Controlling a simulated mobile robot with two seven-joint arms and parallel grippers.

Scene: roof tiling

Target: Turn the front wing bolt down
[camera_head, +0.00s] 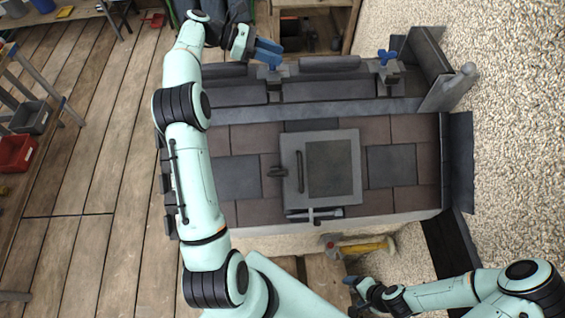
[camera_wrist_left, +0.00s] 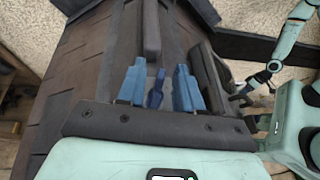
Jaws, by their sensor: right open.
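A dark blue wing bolt (camera_wrist_left: 156,90) stands between the two light blue fingers of my left gripper (camera_wrist_left: 160,90) in the left wrist view. The fingers are apart, with a small gap on the bolt's right; contact on its left is unclear. In the head view my left gripper (camera_head: 267,53) is over the left part of the roof's far edge and hides this bolt. A second blue wing bolt (camera_head: 388,57) stands on a clamp at the right of that edge. My right gripper (camera_head: 362,291) is open and empty below the roof's near edge.
The tiled roof (camera_head: 240,140) carries a grey hatch (camera_head: 330,168) with a handle. A yellow-handled hammer (camera_head: 365,246) lies just below the near edge. A red bin (camera_head: 15,153) stands far left. My left arm spans the roof's left side.

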